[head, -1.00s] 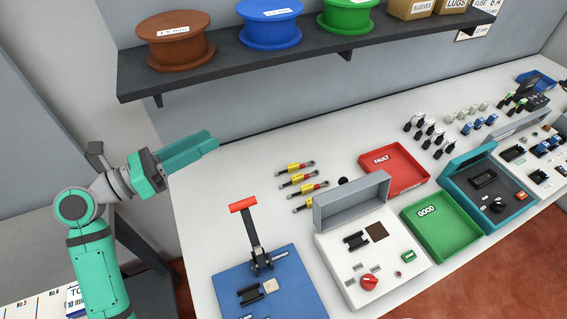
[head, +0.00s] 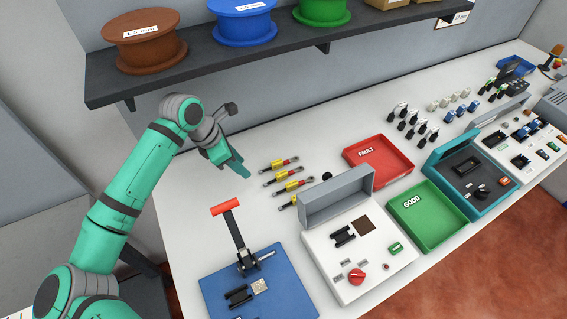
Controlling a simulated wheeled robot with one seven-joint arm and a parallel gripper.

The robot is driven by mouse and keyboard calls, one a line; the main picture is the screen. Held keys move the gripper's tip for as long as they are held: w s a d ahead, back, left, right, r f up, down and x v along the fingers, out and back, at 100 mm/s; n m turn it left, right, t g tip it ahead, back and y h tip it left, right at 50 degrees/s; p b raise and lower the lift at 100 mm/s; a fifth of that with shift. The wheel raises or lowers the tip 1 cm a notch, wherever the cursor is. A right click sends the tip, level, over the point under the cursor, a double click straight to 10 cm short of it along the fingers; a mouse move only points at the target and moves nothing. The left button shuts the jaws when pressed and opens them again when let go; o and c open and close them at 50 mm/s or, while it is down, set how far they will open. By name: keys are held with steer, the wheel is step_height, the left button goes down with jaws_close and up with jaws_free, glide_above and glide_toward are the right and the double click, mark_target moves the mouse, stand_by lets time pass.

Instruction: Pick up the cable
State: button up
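Several short cables with yellow sleeves, red bands and metal lugs lie in a row on the white bench in the head view. The farthest cable (head: 279,165) lies closest to the back; another cable (head: 287,175) and a third cable (head: 293,187) lie in front of it. The nearest one is partly hidden behind the tester's grey lid. My gripper (head: 240,170) points down over the bench, just left of the cables and apart from them. Its fingers overlap in this view, so I cannot tell their opening. No cable shows in it.
A blue-based press (head: 258,295) with a red-handled lever stands in front of the cables. A white tester (head: 365,245) with a raised grey lid is at right. A shelf (head: 250,50) with spools overhangs behind.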

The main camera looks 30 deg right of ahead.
glide_above(277, 162)
steer(key=a, duration=0.2)
steer(key=shift+w, duration=0.15)
steer(key=shift+x, duration=2.4)
steer(key=shift+a+f, duration=0.1)
jaws_close()
